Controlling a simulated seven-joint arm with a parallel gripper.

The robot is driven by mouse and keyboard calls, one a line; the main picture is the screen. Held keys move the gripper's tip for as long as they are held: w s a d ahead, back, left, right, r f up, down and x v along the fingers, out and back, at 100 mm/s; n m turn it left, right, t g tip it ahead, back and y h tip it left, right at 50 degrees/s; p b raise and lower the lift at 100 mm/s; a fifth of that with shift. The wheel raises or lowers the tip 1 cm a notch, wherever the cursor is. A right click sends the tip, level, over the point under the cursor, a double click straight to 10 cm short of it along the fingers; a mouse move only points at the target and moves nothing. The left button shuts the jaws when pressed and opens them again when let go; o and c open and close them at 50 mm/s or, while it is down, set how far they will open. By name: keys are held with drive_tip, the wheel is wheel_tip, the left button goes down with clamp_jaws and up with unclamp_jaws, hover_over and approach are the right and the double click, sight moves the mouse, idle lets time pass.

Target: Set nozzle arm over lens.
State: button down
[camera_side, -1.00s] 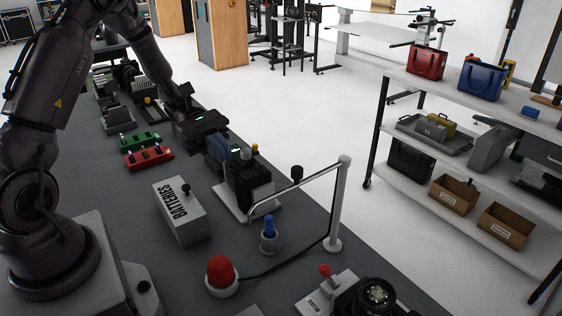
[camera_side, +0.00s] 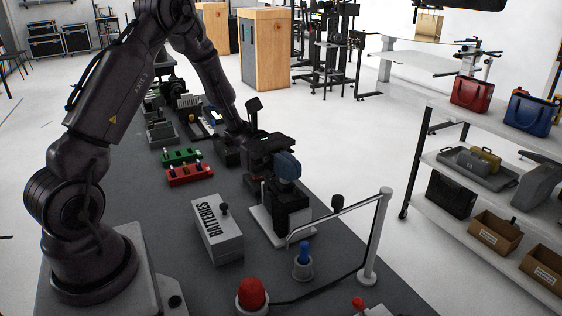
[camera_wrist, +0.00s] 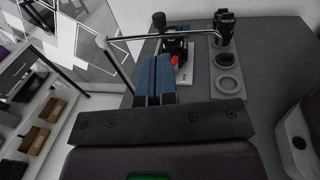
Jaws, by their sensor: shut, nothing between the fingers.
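The nozzle arm is a thin pale bar (camera_side: 340,213) with a dark knob (camera_side: 337,201), carried on an upright white post (camera_side: 376,240). In the wrist view the bar (camera_wrist: 190,34) runs across above a black device (camera_wrist: 172,46) with a red top (camera_wrist: 174,60). I take this device to hold the lens, but the lens itself cannot be made out. In the side view only a red tip (camera_side: 358,303) shows at the bottom edge. My gripper (camera_side: 288,168) is shut and empty, left of the post and apart from the bar. Its blue fingers (camera_wrist: 157,78) show in the wrist view.
A black block (camera_side: 292,214) on a white base stands below my gripper. A BATTERIES box (camera_side: 217,229), a blue button (camera_side: 303,255) and a red dome (camera_side: 252,294) are nearby. The bench edge lies beyond the post.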

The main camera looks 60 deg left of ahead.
sight(333, 199)
drive_tip(key=w+d, duration=0.1)
drive_tip(key=d, duration=0.7)
drive_tip(key=shift+w+f, duration=0.15)
drive_tip(key=shift+w, duration=0.1)
drive_tip(key=shift+d, duration=0.2)
drive_tip(key=w+d+n+t+y, duration=0.1)
drive_tip(key=d+t, duration=0.3)
drive_tip(key=d, duration=0.6)
drive_tip(key=shift+w+d+n, duration=0.3)
drive_tip(key=shift+w+n, duration=0.4)
drive_tip(key=shift+n, duration=0.2)
drive_tip(key=v, duration=1.3)
